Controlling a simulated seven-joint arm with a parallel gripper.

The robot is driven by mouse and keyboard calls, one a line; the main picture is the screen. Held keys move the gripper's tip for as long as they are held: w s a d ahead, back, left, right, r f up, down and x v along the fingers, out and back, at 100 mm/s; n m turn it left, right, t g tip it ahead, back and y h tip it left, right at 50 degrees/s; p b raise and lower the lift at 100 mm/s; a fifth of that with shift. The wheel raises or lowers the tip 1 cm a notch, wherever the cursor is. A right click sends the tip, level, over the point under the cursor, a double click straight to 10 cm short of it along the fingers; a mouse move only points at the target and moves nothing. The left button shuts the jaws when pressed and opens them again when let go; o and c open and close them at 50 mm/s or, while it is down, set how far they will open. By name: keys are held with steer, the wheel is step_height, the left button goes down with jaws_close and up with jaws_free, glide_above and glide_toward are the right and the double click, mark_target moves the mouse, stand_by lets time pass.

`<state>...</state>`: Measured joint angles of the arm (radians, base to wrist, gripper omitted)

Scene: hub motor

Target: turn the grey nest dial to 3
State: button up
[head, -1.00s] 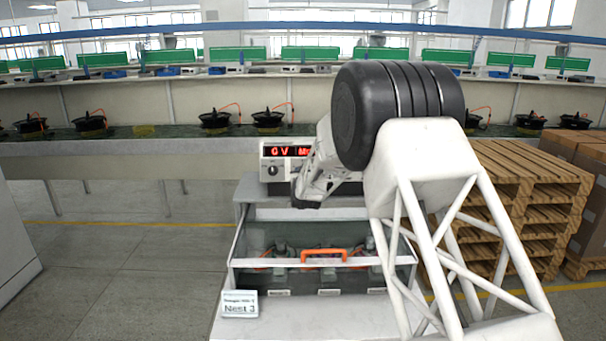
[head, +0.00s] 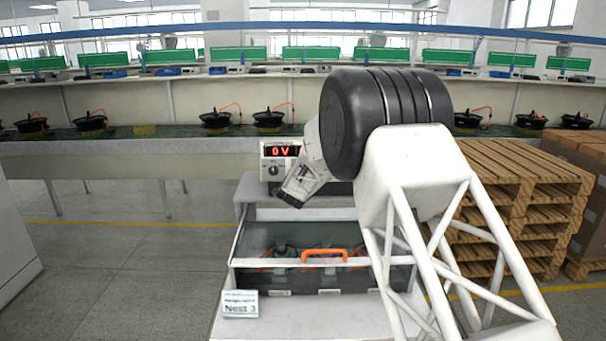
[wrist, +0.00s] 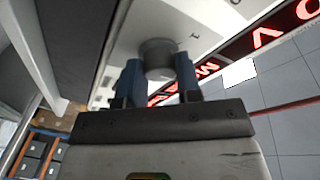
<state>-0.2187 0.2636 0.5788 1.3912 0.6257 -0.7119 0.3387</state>
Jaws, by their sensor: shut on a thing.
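In the wrist view the grey dial (wrist: 157,55) is a round knob standing out from a pale panel with small dark marks. The two blue-grey fingers of my gripper (wrist: 158,82) are shut on it, one on each side. The dial's pointer and the number it is set to cannot be made out. In the head view my gripper (head: 293,192) is tilted down and left in front of the white instrument box (head: 266,186). The dial is hidden there behind my gripper and arm.
The box has a red display (head: 281,151) reading "0 V", its right part covered, and a dark knob (head: 273,171) below. A lidded glass-like case with an orange handle (head: 324,255) and a "Nest 3" sign (head: 240,304) stand in front. Pallets (head: 530,215) are at right.

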steer(key=m+g, duration=0.1)
steer(key=m, duration=0.5)
steer(key=m+g, duration=0.2)
steer(key=m, duration=0.3)
steer(key=shift+a+r+m+h, duration=0.1)
steer(key=shift+r+m+h, duration=0.05)
steer(key=shift+m+h, duration=0.25)
steer(key=o, duration=0.9)
steer(key=shift+o, duration=0.2)
steer(key=shift+s, duration=0.1)
steer(key=v, duration=0.7)
steer(key=shift+s, duration=0.25)
steer(key=shift+a, duration=0.1)
steer(key=shift+r, duration=0.15)
